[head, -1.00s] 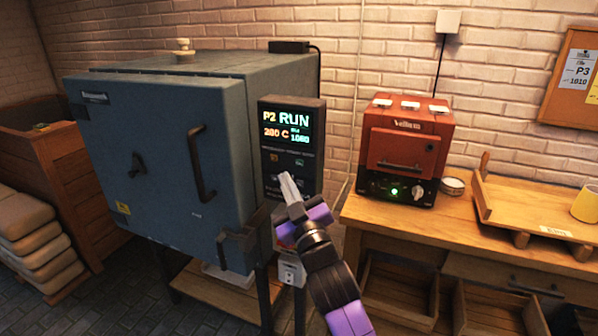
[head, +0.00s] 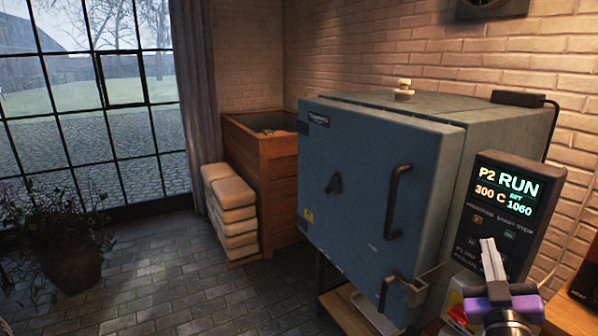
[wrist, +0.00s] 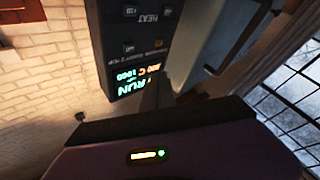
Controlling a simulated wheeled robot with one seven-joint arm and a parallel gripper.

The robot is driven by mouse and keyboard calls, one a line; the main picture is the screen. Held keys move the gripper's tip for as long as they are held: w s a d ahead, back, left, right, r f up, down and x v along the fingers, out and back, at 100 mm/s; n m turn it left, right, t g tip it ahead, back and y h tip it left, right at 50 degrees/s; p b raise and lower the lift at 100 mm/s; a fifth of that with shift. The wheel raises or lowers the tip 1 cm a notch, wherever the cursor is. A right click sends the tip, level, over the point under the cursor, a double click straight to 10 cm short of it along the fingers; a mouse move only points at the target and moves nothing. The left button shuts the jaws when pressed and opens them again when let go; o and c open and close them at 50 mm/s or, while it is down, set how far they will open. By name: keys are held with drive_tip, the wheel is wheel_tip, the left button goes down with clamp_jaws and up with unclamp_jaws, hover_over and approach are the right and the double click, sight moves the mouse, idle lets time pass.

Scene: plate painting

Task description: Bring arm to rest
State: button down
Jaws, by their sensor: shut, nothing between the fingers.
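My gripper (head: 491,262) is at the lower right of the head view, with its pale fingers together and nothing between them. It is in front of the kiln's control panel (head: 502,212), whose screen reads P2 RUN, 300 C, set 1060. I cannot tell whether the fingertips touch the panel. In the wrist view the panel (wrist: 135,50) appears upside down beyond the dark fingers (wrist: 157,95). The blue-grey kiln (head: 345,255) stands to the left of my gripper with its door shut.
A wooden bin (head: 270,185) and stacked pale sacks (head: 232,215) stand left of the kiln. A potted plant (head: 65,245) is by the window (head: 85,100). The paved floor (head: 190,285) between them is clear. A wooden bench edge (head: 578,300) shows at the lower right.

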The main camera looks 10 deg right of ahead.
drive_tip(key=s+a+f+n+t+y, duration=0.1)
drive_tip(key=s+a+f+y, duration=0.25)
drive_tip(key=s+a, duration=0.35)
drive_tip(key=s+a+f+n+y, duration=0.1)
drive_tip(key=s+a+f+y, duration=0.2)
drive_tip(key=s+a+f, duration=0.3)
drive_tip(key=s+a+f+g+y, duration=0.1)
drive_tip(key=s+a+f+g, duration=0.1)
drive_tip(key=s, duration=0.6)
drive_tip(key=s+a+f+m+g+y, duration=0.1)
drive_tip(key=s+a+f, duration=0.2)
drive_tip(key=s, duration=0.6)
drive_tip(key=s+a+f+m+g+y, duration=0.1)
drive_tip(key=s+a+f+g, duration=0.1)
drive_tip(key=s+a, duration=0.3)
drive_tip(key=s+f, duration=0.1)
drive_tip(key=s, duration=0.2)
drive_tip(key=shift+s+g, duration=0.3)
